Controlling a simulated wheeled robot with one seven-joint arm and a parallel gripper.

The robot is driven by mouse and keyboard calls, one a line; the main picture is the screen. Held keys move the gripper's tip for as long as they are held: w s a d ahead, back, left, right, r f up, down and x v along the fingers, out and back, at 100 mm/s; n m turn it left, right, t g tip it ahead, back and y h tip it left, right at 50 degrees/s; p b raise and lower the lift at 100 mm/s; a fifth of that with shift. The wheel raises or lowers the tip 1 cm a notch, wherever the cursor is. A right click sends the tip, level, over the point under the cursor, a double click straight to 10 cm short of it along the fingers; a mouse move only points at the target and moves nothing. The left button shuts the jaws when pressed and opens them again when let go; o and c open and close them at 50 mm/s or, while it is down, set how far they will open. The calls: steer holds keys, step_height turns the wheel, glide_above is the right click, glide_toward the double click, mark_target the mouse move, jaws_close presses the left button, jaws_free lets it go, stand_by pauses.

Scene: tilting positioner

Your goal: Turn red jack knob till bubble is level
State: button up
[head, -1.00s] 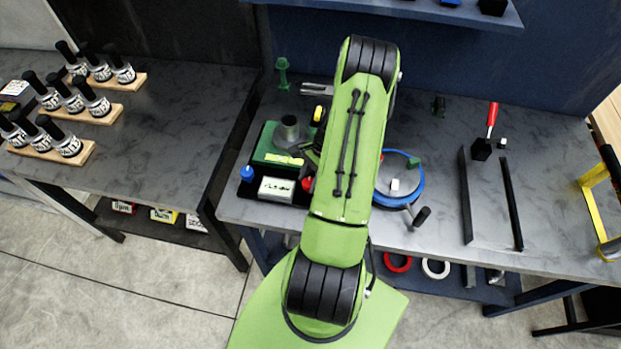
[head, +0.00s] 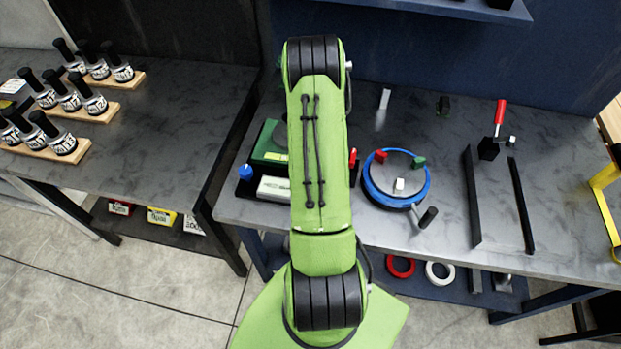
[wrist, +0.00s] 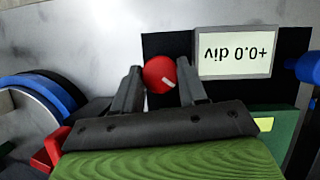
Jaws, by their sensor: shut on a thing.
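The red knob (wrist: 159,75), round with a white mark, sits between the two fingers of my gripper (wrist: 159,88) in the wrist view. My gripper is shut on it. A readout box (wrist: 235,67) beside it shows "+0.0 div", upside down in this view. The box also shows in the head view (head: 273,189), partly behind my arm, which hides the held knob and gripper there. The blue-rimmed round table (head: 397,203) carries a red knob (head: 381,156), a green knob (head: 418,162) and a small white block (head: 399,184). I cannot make out a bubble.
A green block (head: 268,152) and a blue knob (head: 246,172) stand near the readout. A black handle (head: 428,217) juts from the round table. Bottles on wooden racks (head: 60,140) fill the left bench.

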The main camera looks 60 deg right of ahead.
steer(key=shift+w+n, duration=0.1)
steer(key=shift+n, duration=0.5)
steer(key=shift+g+h, duration=0.3)
steer(key=o, duration=1.1)
steer(key=shift+c, duration=0.2)
steer(key=shift+r, duration=0.1)
steer(key=v, duration=1.5)
steer(key=shift+d+r, duration=0.2)
steer(key=shift+r, duration=0.05)
